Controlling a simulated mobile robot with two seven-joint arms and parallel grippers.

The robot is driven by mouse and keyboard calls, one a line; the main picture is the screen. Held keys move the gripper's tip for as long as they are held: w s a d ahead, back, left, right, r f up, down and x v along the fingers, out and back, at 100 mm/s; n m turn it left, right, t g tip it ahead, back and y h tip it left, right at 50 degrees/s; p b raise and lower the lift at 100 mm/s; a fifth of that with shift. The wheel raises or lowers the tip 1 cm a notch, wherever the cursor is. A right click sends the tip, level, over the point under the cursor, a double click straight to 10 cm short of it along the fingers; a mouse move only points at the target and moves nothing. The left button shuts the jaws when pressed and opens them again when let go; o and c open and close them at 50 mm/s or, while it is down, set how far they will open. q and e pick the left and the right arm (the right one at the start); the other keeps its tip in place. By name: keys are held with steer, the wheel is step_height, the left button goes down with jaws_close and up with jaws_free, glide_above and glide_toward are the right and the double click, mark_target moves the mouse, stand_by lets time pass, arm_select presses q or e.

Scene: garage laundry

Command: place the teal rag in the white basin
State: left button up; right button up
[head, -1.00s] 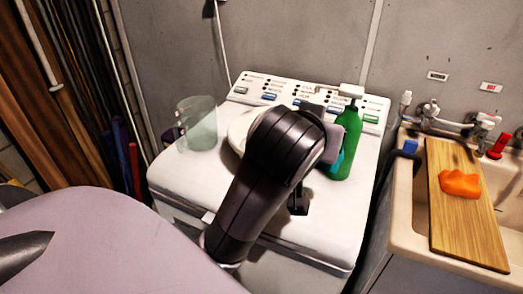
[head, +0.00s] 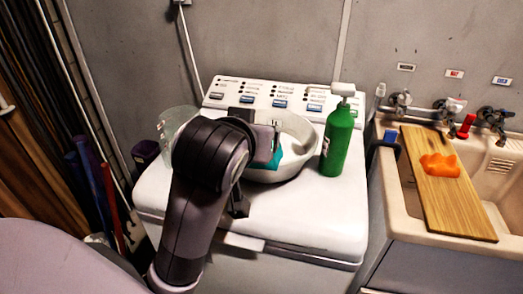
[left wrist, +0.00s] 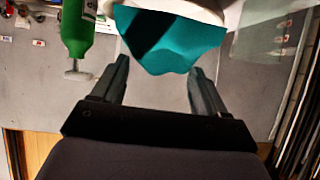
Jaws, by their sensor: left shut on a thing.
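The white basin (head: 306,160) stands on top of the white washing machine, partly hidden behind my left arm. My left gripper (head: 268,142) is over the left part of the basin. It is shut on the teal rag (head: 275,160), which shows just beyond the jaws, over the basin's inside. In the left wrist view the teal rag (left wrist: 172,42) hangs at the fingertips of my left gripper (left wrist: 160,75), with a pale rim of the basin (left wrist: 205,10) behind it. I cannot tell whether the rag touches the basin. My right gripper is not in view.
A green pump bottle (head: 338,138) stands close to the basin's right side. A clear container (head: 178,128) stands to the left, partly behind my arm. To the right is a sink (head: 400,205) with a wooden board (head: 440,195) and an orange cloth (head: 440,165). The washer's front top (head: 300,215) is clear.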

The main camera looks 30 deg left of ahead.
arm_select(q)
steer(key=w+a, duration=0.3)
steer(key=w, duration=0.5)
steer(key=w+a, duration=0.2)
steer(key=w, duration=0.6)
steer(key=f+b, duration=0.1)
steer(key=f, duration=0.3)
steer(key=f+b, duration=0.2)
steer(key=f, duration=0.2)
steer(key=f+b, duration=0.1)
steer(key=f, duration=0.3)
steer(key=shift+w+a+f+b, duration=0.15)
steer(key=shift+w+b, duration=0.1)
steer(key=shift+b, duration=0.1)
steer(key=o, duration=1.1)
steer(key=shift+c, duration=0.2)
